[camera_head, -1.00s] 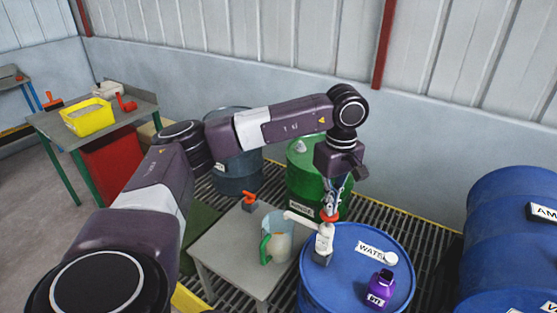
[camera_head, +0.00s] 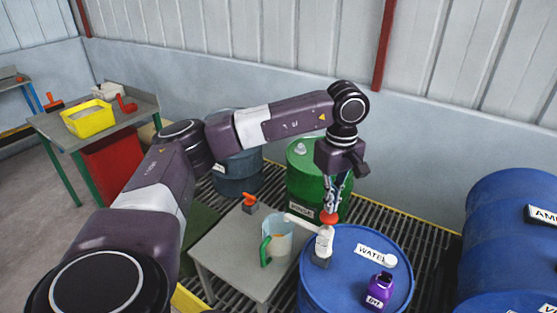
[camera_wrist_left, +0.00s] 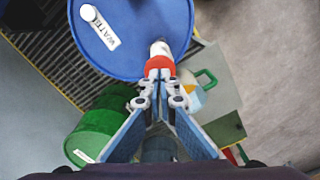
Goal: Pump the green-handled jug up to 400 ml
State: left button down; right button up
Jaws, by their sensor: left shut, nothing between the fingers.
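The green-handled jug (camera_head: 278,238) stands upright on a small grey table. It is clear, with pale liquid low in it; I cannot read the level. The white pump (camera_head: 324,242) stands on the blue WATER drum (camera_head: 345,295), its spout reaching left over the jug. The pump has a red-orange top (camera_head: 329,217). My left gripper (camera_head: 331,205) is shut and empty, pointing down at the red top, seemingly touching it. In the left wrist view the shut fingertips (camera_wrist_left: 158,76) meet at the red top (camera_wrist_left: 159,64), and the jug (camera_wrist_left: 192,92) is partly behind the fingers. My right gripper is out of view.
A purple bottle (camera_head: 380,289) stands on the WATER drum's front right. A green drum (camera_head: 308,180) is behind, and more blue drums (camera_head: 510,230) are at right. A small red-handled item (camera_head: 249,203) sits on the grey table (camera_head: 222,246). A yellow tub (camera_head: 88,121) is on the far-left bench.

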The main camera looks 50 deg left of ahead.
aim_at(329, 216)
pick_arm(q)
jog(key=shift+s+f+b, duration=0.1)
jog(key=shift+f+b, duration=1.65)
jog(key=shift+f, duration=0.75)
jog(key=shift+r, duration=0.15)
jog(key=shift+r+p, duration=1.7)
jog(key=shift+r, duration=0.75)
jog(key=shift+f, duration=0.15)
